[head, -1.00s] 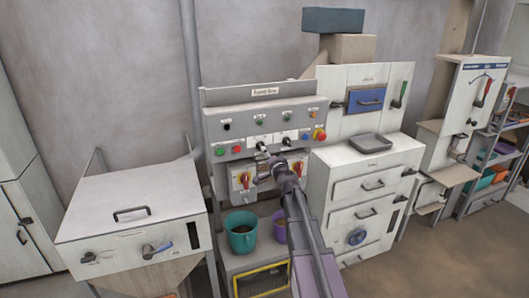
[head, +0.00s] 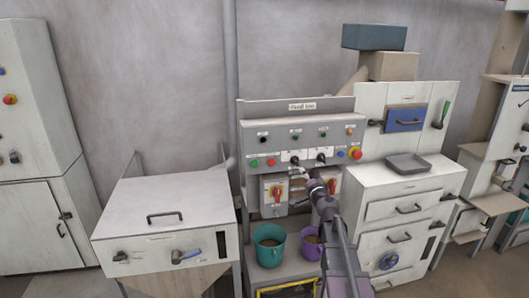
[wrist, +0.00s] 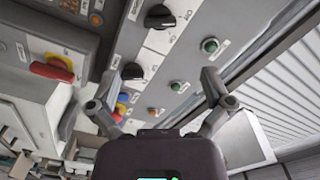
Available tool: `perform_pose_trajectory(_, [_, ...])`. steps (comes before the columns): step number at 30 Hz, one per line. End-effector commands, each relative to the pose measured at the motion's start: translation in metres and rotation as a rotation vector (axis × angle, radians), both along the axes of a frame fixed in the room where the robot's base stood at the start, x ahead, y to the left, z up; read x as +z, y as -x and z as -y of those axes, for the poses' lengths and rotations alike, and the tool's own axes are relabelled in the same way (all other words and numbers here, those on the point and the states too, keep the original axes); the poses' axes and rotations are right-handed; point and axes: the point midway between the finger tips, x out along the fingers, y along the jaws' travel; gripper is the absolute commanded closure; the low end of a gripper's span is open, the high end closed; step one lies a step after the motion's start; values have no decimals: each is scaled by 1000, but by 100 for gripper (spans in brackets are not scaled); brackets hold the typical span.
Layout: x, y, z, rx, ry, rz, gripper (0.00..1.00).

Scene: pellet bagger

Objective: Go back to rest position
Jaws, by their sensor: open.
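My gripper (wrist: 165,90) is open and empty in the wrist view, its two fingers spread apart in front of the control panel. In the head view my gripper (head: 300,190) is in front of the lower part of the control panel (head: 270,150), close to the two red-and-yellow rotary switches. The left rotary switch (head: 277,192) shows beside it and the right one (head: 332,187) is partly behind my arm. I cannot tell any contact with the panel.
A teal bucket (head: 269,246) and a purple bucket (head: 311,245) stand below the panel, close under my arm. A lidded hopper (head: 165,215) is at left. A white cabinet (head: 400,185) with a grey tray (head: 408,163) is at right. Floor shows at lower right.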

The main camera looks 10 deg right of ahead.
Motion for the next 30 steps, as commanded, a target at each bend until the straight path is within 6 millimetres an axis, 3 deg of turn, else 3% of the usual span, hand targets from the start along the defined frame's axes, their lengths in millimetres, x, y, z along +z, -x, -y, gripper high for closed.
perform_pose_trajectory(7, [-5,7,-25,78,49,-24,0])
perform_pose_trajectory(14, [-28,30,-87,284,179,-123,0])
perform_pose_trajectory(21, [-74,76,-151,534,348,-329,0])
perform_pose_trajectory(30, [-136,155,-187,752,546,-685,0])
